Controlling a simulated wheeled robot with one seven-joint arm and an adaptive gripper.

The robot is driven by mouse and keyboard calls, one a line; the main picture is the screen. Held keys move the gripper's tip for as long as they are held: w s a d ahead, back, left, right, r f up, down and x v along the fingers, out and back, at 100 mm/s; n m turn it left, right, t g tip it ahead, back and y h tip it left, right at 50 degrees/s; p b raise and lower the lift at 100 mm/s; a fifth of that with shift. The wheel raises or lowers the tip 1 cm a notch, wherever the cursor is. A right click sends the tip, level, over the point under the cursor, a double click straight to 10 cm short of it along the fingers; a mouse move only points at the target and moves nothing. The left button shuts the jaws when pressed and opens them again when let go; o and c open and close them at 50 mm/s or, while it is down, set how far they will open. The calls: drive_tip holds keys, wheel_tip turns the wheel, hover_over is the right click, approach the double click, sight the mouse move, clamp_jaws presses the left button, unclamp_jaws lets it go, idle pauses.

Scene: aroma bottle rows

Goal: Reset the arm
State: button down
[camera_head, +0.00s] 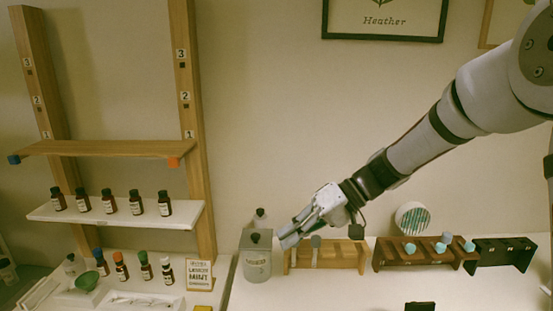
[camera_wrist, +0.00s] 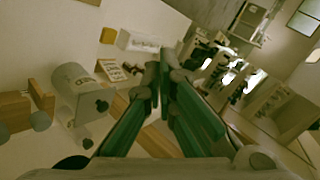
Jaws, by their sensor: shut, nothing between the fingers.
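My gripper (camera_head: 285,238) is at the end of my arm, which reaches in from the upper right of the head view. It points left and down, beside the top of a grey labelled canister (camera_head: 257,268). In the wrist view my gripper's green fingers (camera_wrist: 160,78) are together with nothing between them. The canister (camera_wrist: 75,88) shows there to the left of the fingers, apart from them. I cannot tell in the head view how close the fingertips are to the canister.
A wooden shelf (camera_head: 110,148) and a white shelf (camera_head: 115,215) with several dark bottles stand at the left. Wooden racks (camera_head: 335,255) and a dark rack (camera_head: 505,252) stand right of the canister.

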drive_tip(key=s+d+r+m+t+h, duration=0.2)
drive_tip(key=s+d+r+t+h, duration=0.1)
drive_tip(key=s+d, duration=0.5)
drive_tip(key=s+d+r+m+t+h, duration=0.3)
drive_tip(key=s+d+r+h, duration=0.2)
drive_tip(key=s, duration=0.9)
drive_tip(key=d+h, duration=0.2)
drive_tip(key=d, duration=0.1)
drive_tip(key=shift+s+t, duration=0.3)
drive_tip(key=shift+s, duration=0.1)
